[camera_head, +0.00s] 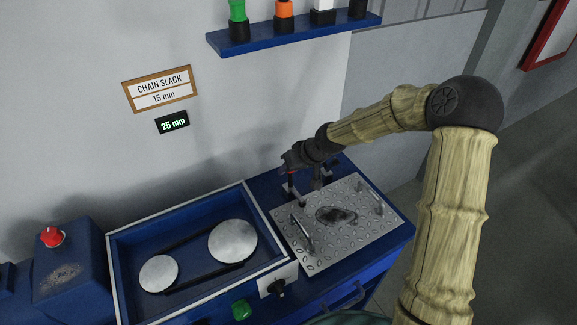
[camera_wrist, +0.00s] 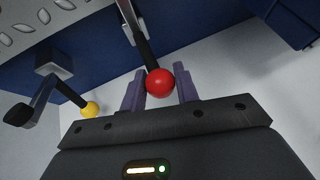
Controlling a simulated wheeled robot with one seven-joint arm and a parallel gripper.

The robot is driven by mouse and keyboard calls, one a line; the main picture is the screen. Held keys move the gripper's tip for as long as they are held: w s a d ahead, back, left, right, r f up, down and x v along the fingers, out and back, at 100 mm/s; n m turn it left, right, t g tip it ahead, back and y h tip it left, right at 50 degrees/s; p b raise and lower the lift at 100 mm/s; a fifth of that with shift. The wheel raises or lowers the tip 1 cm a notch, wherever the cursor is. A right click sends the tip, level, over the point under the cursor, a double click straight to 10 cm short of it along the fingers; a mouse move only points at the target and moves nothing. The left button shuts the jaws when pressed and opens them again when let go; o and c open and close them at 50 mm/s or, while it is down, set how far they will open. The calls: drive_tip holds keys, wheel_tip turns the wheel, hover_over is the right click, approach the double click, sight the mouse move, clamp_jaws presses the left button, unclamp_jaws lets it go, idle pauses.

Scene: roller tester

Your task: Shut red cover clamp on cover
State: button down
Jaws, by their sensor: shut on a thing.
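The red cover clamp is a lever with a red ball knob (camera_wrist: 160,83) on a dark stem, seen in the wrist view. My gripper (camera_wrist: 160,90) has its two purple-grey fingers on either side of the red ball, shut on it. In the head view my gripper (camera_head: 296,172) is at the back left edge of the cover, where my wrist hides most of the clamp. The cover (camera_head: 318,253) is a silver tread plate with two handles, lying flat on the blue bench. Whether the clamp presses on the cover cannot be told.
A second clamp with a yellow knob (camera_wrist: 90,110) stands beside the red one. A blue tray (camera_head: 117,268) with two pale discs lies left of the cover. A blue shelf (camera_head: 300,35) with several coloured items hangs above. A red button (camera_head: 52,237) is at far left.

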drive_tip(key=shift+s+d+f, duration=0.1)
drive_tip(key=shift+s+f, duration=0.1)
drive_tip(key=shift+s, duration=0.1)
drive_tip(key=c, duration=1.1)
unclamp_jaws()
drive_tip(key=shift+r, duration=0.1)
drive_tip(key=shift+w+r, duration=0.1)
drive_tip(key=shift+d+r, duration=0.15)
drive_tip(key=shift+r, duration=0.1)
drive_tip(key=v, duration=1.6)
drive_tip(key=shift+s+d+r, duration=0.25)
